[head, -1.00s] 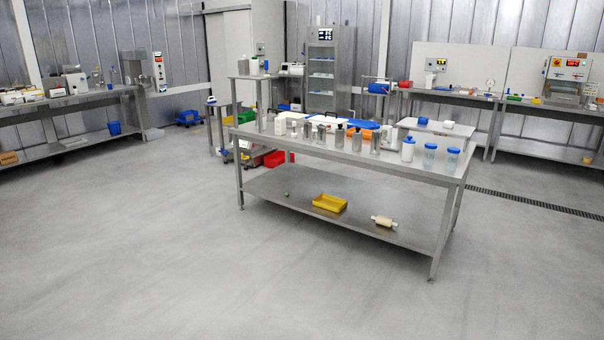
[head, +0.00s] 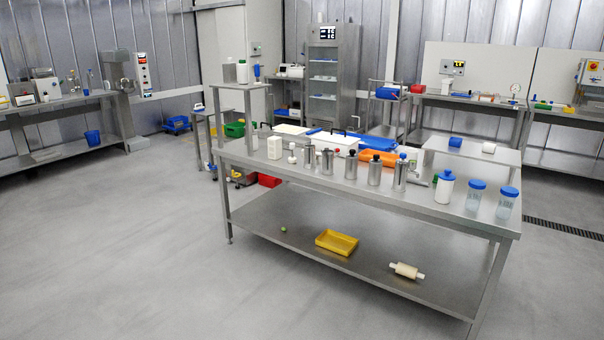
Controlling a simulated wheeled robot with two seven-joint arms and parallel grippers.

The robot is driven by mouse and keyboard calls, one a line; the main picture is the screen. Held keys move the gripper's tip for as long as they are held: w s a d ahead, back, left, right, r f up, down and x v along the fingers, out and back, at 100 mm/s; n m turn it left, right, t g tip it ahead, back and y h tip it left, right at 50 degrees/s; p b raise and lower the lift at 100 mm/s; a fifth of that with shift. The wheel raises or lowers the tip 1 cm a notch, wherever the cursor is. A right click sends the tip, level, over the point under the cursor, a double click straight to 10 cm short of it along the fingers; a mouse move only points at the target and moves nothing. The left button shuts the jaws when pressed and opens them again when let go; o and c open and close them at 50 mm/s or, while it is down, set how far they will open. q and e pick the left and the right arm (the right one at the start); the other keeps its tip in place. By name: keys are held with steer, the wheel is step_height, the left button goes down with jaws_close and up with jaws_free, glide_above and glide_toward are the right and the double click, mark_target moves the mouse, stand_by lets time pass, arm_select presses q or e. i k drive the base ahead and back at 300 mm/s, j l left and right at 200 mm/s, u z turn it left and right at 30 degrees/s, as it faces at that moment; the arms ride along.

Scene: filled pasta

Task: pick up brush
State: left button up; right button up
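I cannot make out a brush for certain at this size. A small upright blue item (head: 256,72) stands on the raised shelf (head: 238,86) at the left end of the central steel table (head: 330,175), but its shape is too small to tell. Long thin items with coloured parts (head: 545,105) lie on the right back bench, also too small to name. Neither of my grippers is in view.
The central table carries steel canisters (head: 375,172), a white bottle with a blue cap (head: 445,187) and blue-lidded jars (head: 507,203). Its lower shelf holds a yellow tray (head: 337,242) and a rolling pin (head: 407,271). The floor (head: 120,240) in front and left is clear.

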mark_target(311, 133)
steer(key=i, duration=3.4)
steer(key=i+z, duration=0.15)
steer(key=i, duration=0.1)
